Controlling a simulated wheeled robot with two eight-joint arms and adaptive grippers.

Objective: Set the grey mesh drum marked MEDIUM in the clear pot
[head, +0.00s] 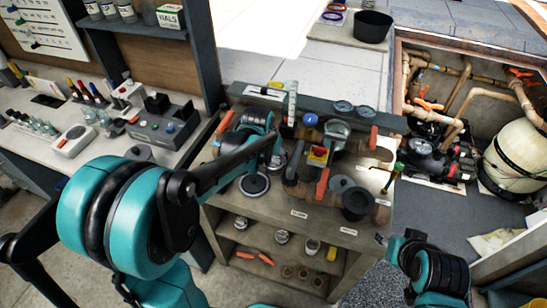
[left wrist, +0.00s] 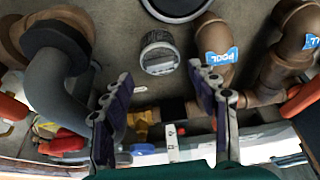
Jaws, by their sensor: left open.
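A small grey mesh-sided drum (left wrist: 158,52) with a pale lid stands on the bench top in the left wrist view. Its marking is too small to read. My left gripper (left wrist: 160,78) is open, its fingers apart and empty, with the drum just beyond the tips. In the head view my left gripper (head: 276,150) is over the bench and largely hides the drum. A pale, glassy pot-like part (head: 336,130) sits among the pipework; I cannot tell surely that it is the clear pot. My right gripper (head: 390,243) is at the lower right, its fingers unclear.
A dark ring (head: 255,183) lies on the bench (head: 300,215) near the drum. Brown pipes and red handles (head: 322,183) crowd the bench, with a black cup-shaped part (head: 356,203) at the right. Jars stand on the shelves below. A pit with pumps (head: 425,160) lies right.

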